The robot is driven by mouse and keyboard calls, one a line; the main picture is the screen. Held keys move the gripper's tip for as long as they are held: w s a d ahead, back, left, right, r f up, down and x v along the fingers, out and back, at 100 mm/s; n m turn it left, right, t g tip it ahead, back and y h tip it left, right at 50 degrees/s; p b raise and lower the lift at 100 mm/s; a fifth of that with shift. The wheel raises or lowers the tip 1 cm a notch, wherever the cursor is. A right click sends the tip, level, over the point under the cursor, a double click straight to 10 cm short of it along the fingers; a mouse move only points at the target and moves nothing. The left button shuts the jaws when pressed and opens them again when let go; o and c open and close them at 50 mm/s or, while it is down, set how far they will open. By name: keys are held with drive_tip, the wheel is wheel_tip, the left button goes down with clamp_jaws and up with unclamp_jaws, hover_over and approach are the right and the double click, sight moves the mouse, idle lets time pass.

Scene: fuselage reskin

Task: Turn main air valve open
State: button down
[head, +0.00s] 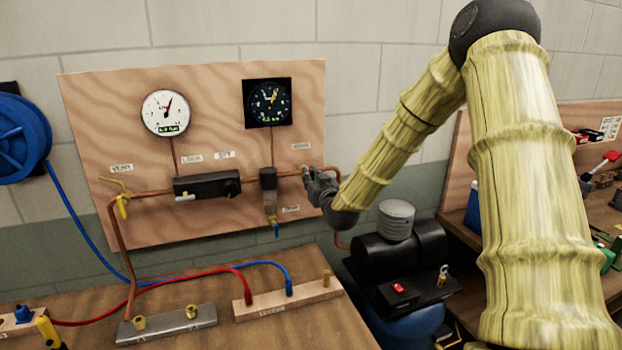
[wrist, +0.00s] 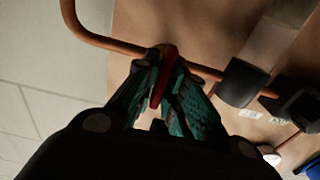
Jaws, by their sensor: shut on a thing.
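The main air valve shows in the wrist view as a red handle (wrist: 158,90) on the copper pipe (wrist: 95,38). My gripper (wrist: 163,72) is shut on this red handle, with one teal-padded finger on each side of it. In the head view my gripper (head: 309,178) is at the right end of the pipe run on the wooden board (head: 220,100). There it hides the valve, and the handle's angle to the pipe is hard to tell.
On the board are a white gauge (head: 165,112), a black gauge (head: 268,102), a black regulator block (head: 206,186) and a filter with a blue tap (head: 269,190). A compressor (head: 400,250) stands below my arm. A bench (head: 210,260) with red and blue hoses is at the lower left.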

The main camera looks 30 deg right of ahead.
drive_tip(key=n+b, duration=0.4)
drive_tip(key=shift+a+f+n, duration=0.15)
drive_tip(key=shift+n, duration=0.25)
drive_tip(key=n+b, duration=0.4)
drive_tip(key=shift+a+f+n+b, duration=0.1)
drive_tip(key=shift+f+n+b, duration=0.05)
drive_tip(key=shift+n+b, duration=0.2)
drive_tip(key=n+b, duration=0.8)
drive_tip(key=shift+f, duration=0.1)
drive_tip(key=shift+n, duration=0.25)
drive_tip(key=c, duration=1.6)
unclamp_jaws()
drive_tip(key=shift+o, duration=0.2)
